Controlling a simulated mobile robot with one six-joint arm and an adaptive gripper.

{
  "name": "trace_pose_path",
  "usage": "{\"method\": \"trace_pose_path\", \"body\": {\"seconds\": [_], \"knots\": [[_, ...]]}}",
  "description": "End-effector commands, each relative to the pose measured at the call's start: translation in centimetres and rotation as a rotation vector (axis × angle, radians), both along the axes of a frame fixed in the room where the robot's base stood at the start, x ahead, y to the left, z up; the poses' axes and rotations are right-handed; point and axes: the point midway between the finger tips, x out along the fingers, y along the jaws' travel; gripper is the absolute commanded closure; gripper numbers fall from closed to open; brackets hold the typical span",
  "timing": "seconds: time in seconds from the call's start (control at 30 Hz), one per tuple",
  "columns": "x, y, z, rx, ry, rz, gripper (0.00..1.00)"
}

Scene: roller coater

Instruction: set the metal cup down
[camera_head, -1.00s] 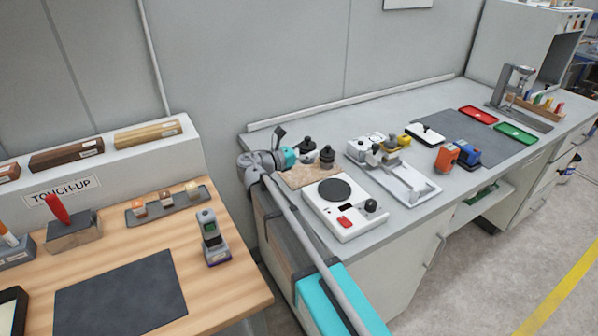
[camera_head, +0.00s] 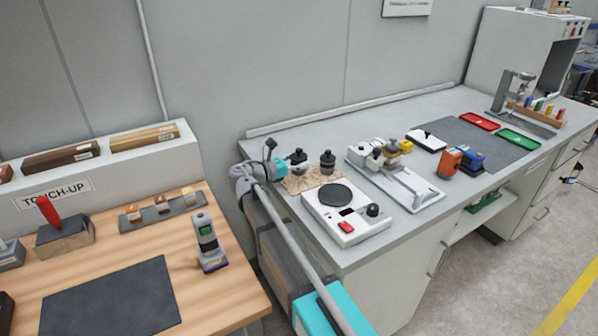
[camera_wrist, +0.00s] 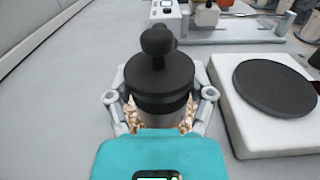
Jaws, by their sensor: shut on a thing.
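The metal cup (camera_wrist: 172,118) shows as a short strip of silver wall under a black lid with a round knob (camera_wrist: 157,72) in the wrist view. My gripper (camera_wrist: 163,101) is shut on it, with a grey finger on each side. In the head view the cup's black top (camera_head: 298,158) is at the left end of a speckled tan mat (camera_head: 313,181), and my gripper (camera_head: 284,169) reaches it from the left. The cup stands upright at the mat. Its base is hidden, so I cannot tell whether it touches.
A second black-topped container (camera_head: 327,162) stands close to the right of the cup. A white device with a dark round plate (camera_head: 336,195) sits just in front. A white tray with a fixture (camera_head: 405,185) is further right. The bench behind the mat is clear.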

Motion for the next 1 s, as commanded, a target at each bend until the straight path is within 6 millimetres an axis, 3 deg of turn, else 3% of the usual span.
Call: {"method": "trace_pose_path", "body": {"seconds": [0.4,1.0], "knots": [[0.3,0.5,-3.4,-0.001,-0.001,0.001,0.91],[0.3,0.5,-4.1,0.0,0.0,0.002,0.91]]}}
